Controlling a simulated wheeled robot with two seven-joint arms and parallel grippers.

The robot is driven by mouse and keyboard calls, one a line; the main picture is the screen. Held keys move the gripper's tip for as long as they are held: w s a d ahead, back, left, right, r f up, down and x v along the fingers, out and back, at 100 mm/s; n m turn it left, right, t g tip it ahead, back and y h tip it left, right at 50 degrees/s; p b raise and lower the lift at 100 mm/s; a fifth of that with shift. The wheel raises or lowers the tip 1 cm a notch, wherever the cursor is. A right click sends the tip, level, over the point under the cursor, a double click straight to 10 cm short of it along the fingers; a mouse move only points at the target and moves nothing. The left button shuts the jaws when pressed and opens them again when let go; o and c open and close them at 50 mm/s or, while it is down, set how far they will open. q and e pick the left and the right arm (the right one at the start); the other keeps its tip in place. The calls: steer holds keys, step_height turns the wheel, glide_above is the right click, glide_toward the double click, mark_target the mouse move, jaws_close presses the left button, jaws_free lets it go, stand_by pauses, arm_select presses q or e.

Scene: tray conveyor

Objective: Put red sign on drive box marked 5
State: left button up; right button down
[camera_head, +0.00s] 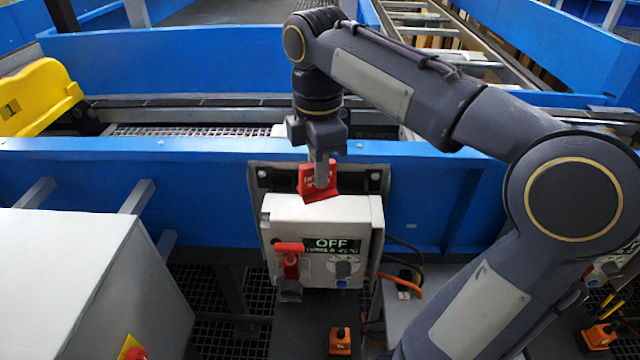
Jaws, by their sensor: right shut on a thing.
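A white drive box (299,208) is mounted on the blue conveyor side, with a dark display reading OFF, a red lever switch (290,258) and a dark knob on its front. No number 5 is readable on it. My right gripper (320,172) points down above the box and is shut on a small red sign (318,187) with pale lettering. The sign is slightly tilted, at the box's top rear edge; I cannot tell whether it touches the box. My left gripper is not in view.
A yellow tray (38,98) marked 1 is at the left on the conveyor. A grey-white cabinet (60,255) stands at lower left. Orange plugs (340,341) and cables lie below the box. Another box shows partly at the right edge, behind my arm.

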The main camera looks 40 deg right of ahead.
steer(key=f, duration=0.2)
steer(key=w+d+f, duration=0.1)
steer(key=f, duration=0.1)
steer(key=shift+d, duration=0.1)
steer(key=shift+f+b, duration=0.3)
steer(key=shift+f, duration=0.1)
steer(key=shift+f, duration=0.2)
steer(key=c, duration=1.4)
jaws_free()
